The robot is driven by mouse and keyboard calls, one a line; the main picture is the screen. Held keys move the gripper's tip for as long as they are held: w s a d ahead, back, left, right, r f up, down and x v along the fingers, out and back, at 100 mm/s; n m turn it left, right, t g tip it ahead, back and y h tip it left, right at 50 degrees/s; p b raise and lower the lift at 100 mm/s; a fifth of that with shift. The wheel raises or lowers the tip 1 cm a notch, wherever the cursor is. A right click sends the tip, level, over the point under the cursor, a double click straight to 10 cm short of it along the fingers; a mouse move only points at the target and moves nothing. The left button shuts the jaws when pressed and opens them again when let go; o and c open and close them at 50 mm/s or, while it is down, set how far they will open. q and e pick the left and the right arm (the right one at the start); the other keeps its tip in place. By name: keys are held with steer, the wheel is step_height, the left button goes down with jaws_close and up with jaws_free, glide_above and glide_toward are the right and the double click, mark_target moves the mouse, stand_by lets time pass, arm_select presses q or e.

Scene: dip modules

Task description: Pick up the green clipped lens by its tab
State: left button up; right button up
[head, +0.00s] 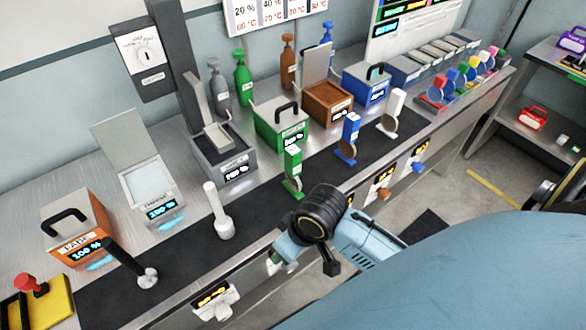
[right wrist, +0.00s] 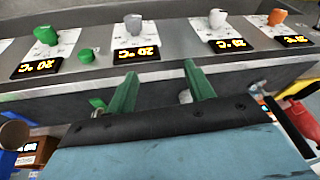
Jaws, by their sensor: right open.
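The green clipped lens (head: 293,172) stands upright on the dark mat in the head view, with its tab at the top and a round lens low down. My right gripper (head: 275,262) is at the counter's front edge, below and slightly left of the lens in the picture, apart from it. In the right wrist view my right gripper (right wrist: 160,90) has its two green fingers spread, with nothing between them. I cannot pick out the green clipped lens for sure in that view. My left gripper is not in view.
A blue clipped lens (head: 350,138) and a white one (head: 392,115) stand to the right on the mat (head: 210,262). A white upright tool (head: 220,210) stands to the left. Behind are a green box (head: 275,125) and a grey dip module (head: 222,160). Knobs and displays line the counter front.

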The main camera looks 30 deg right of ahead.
steer(key=w+r+g, duration=0.1)
steer(key=w+r, duration=0.5)
steer(key=w, duration=0.2)
step_height(320, 180, up, 12)
steer(key=m+g+h+p, duration=0.1)
steer(key=m+g+h, duration=0.1)
glide_above(294, 150)
steer(key=shift+s+a+f, duration=0.1)
steer(key=shift+s+a, duration=0.05)
step_height(294, 150, down, 8)
steer(key=shift+r, duration=0.2)
steer(key=shift+w+f, duration=0.15)
steer(key=shift+f, duration=1.2)
steer(key=shift+w+f, duration=0.15)
steer(key=shift+f, duration=1.2)
steer(key=shift+c, duration=0.4)
jaws_close()
